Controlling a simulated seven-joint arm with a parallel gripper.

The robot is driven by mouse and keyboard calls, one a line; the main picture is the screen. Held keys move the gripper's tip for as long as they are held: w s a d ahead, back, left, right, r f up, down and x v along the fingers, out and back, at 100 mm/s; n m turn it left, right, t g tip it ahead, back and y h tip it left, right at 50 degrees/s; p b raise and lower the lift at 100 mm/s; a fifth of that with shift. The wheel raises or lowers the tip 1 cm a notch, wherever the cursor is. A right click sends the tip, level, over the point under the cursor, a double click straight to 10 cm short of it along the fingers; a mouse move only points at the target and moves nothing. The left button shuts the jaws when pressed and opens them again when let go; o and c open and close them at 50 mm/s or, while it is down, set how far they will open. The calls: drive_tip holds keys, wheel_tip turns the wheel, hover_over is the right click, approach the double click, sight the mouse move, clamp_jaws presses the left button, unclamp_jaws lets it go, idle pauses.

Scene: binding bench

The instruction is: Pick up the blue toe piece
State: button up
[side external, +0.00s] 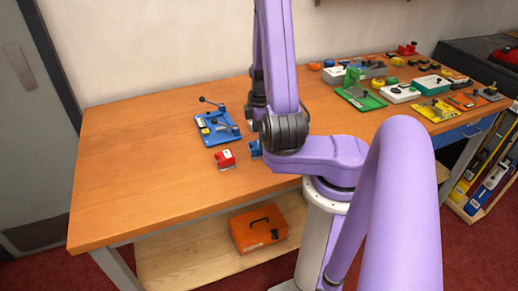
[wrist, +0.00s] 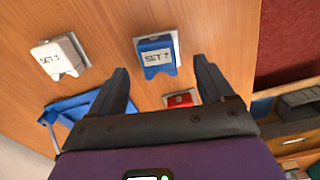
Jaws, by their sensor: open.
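The blue toe piece (wrist: 156,66) carries a white label reading "SET 7" and sits on a pale base on the bench. In the wrist view it lies in the gap ahead of my fingers; I cannot tell its exact distance from them. In the side view only a sliver of the blue toe piece (side external: 255,150) shows beside my arm. My gripper (wrist: 160,66) is open, one finger toward each side of the piece, with nothing held. In the side view my arm largely hides it.
A white labelled piece (wrist: 62,56) stands left of the blue one. A red piece (side external: 225,159) stands nearby. A blue fixture with a lever (side external: 218,128) is behind it. Several tools crowd the bench's right. The wooden bench (side external: 130,170) is clear at left.

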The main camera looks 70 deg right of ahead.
drive_tip(key=shift+w+f, duration=0.15)
drive_tip(key=shift+f, duration=2.4)
drive_tip(key=shift+d, duration=0.1)
drive_tip(key=c, duration=1)
drive_tip(key=shift+r, duration=0.15)
